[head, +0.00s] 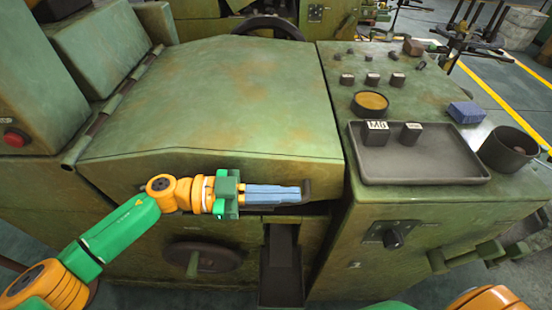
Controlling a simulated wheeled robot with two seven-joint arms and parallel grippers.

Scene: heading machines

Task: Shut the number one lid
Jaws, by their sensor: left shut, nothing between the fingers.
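The number one lid (215,95) is a large worn green metal cover, hinged along its left side. It lies low over the machine, its front edge sloping down at the left. A dark gap shows beneath its front edge, near the right end. A small dark handle (307,188) sticks out at the front right corner. My left gripper (298,193) is in front of the lid's front edge, its blue fingers together and pointing right, with the tips close to the handle. Whether they touch it I cannot tell. My right gripper is out of view; only part of that arm shows at the bottom right.
On the machine's right-hand top stand a dark tray (425,168) with two labelled blocks, a black cup (508,149), a blue block (466,112) and a round amber dish (370,103). A handwheel (203,257) and an open chute (281,265) are below the lid.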

